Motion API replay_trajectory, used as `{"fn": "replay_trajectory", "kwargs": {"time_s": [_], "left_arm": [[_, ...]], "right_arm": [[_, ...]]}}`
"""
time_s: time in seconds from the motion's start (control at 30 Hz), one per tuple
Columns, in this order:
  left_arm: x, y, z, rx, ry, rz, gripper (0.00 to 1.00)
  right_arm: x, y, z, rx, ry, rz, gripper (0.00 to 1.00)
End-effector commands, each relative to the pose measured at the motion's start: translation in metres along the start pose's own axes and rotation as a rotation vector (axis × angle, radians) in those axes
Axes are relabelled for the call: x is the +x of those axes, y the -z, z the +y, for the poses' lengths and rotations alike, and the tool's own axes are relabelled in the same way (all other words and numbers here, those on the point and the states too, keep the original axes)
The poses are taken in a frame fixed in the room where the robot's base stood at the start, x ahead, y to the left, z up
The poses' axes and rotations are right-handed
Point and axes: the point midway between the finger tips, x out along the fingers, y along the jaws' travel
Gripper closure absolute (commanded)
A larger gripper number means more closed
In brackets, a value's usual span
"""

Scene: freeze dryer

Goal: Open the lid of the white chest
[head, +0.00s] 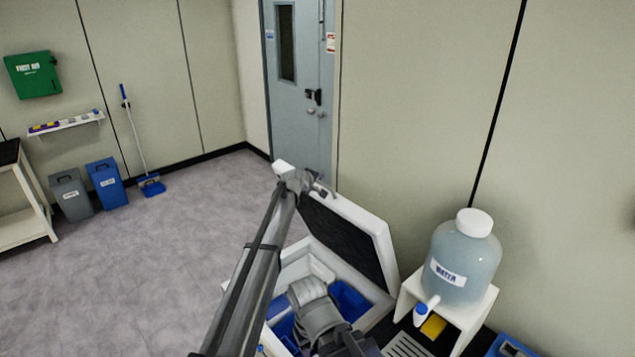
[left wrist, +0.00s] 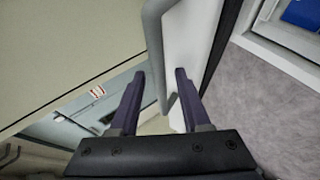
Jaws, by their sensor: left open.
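The white chest (head: 291,263) stands at the lower middle of the head view. Its lid (head: 383,243) is raised and leans back steeply, its dark inner face showing. My left gripper (head: 317,184) is at the lid's upper left edge. In the left wrist view my left gripper (left wrist: 159,75) has its two dark fingers spread apart. A grey bar handle (left wrist: 153,45) on the lid (left wrist: 186,35) shows between the fingers, and I cannot tell whether they touch it. My arm hides part of the chest. My right gripper is not in view.
Blue contents (head: 350,298) lie inside the chest. A water jug (head: 464,262) sits on a white stand (head: 468,312) right of the chest, near the lid. The wall and a grey-blue door (head: 298,110) are behind. The floor (head: 140,250) on the left is clear.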

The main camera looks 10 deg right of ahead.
Motion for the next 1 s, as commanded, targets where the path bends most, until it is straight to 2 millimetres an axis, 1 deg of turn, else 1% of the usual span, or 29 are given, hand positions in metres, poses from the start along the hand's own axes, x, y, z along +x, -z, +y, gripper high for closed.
{"fn": "replay_trajectory", "kwargs": {"time_s": [0.03,0.3,0.4,0.5,0.77,0.87,0.97,1.0], "left_arm": [[-0.009,0.000,0.001,-0.001,0.000,0.001,0.53],[-0.054,0.001,0.002,0.000,-0.001,0.002,0.53],[-0.067,0.001,0.002,0.000,-0.001,0.003,0.53],[-0.071,0.001,0.001,0.000,-0.002,0.003,0.53],[-0.070,0.002,0.000,0.000,-0.001,0.003,0.53],[-0.081,0.000,-0.011,0.024,0.018,-0.002,0.53],[-0.112,-0.005,-0.044,0.097,0.084,-0.023,0.53],[-0.129,-0.009,-0.062,0.140,0.122,-0.037,0.53]], "right_arm": [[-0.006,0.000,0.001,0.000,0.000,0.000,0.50],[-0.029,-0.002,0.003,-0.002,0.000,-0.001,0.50],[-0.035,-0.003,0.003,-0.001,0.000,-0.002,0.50],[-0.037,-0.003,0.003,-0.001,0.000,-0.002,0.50],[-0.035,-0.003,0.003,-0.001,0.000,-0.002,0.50],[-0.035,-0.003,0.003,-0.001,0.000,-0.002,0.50],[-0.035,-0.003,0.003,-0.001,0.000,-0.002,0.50],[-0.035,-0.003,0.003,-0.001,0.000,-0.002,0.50]]}}
